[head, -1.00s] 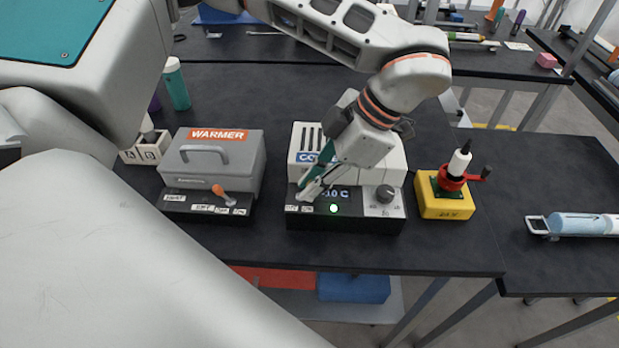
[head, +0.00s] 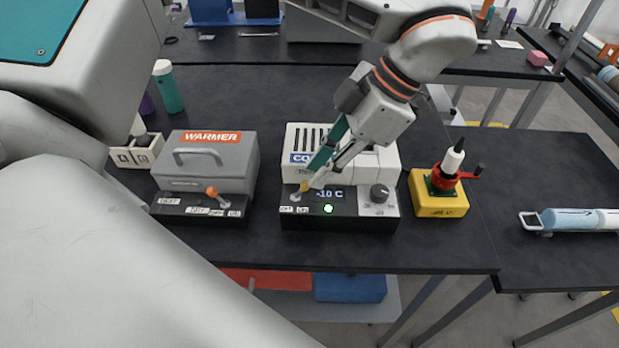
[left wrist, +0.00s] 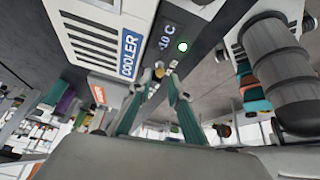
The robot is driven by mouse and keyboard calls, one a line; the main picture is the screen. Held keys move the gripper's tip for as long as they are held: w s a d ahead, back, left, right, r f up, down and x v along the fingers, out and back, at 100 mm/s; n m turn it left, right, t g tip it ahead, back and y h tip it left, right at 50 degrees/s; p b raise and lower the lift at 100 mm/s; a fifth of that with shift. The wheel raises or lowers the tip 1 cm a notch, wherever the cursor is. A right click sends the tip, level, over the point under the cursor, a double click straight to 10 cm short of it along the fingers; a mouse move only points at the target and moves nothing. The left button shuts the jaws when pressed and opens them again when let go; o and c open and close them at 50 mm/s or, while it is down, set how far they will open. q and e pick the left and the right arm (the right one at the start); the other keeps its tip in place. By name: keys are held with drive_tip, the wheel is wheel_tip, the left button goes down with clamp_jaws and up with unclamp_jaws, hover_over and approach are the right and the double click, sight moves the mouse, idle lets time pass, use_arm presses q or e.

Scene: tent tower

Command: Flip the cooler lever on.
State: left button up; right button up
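The cooler (head: 388,160) is a white slotted box on a black front panel. Its display reads -10 C and a green light (head: 328,209) glows; both also show in the left wrist view, with the light (left wrist: 182,46) near the top. The cooler lever (head: 304,187) has a yellow tip and leans right at the panel's left end, above two small labels. My left gripper (head: 315,179) is just above and right of the lever tip, fingers pointing down-left, apart and holding nothing. Whether it touches the lever is unclear. My right gripper is not in view.
A grey warmer (head: 235,165) with an orange-tipped lever (head: 212,192) stands left of the cooler. A yellow box (head: 438,205) with a red crank device stands right. Bottles and a small labelled box are at the back left. The black table's (head: 240,250) front strip is clear.

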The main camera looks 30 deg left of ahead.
use_arm(q)
drive_tip(key=v, duration=0.7)
drive_tip(key=shift+d, duration=0.1)
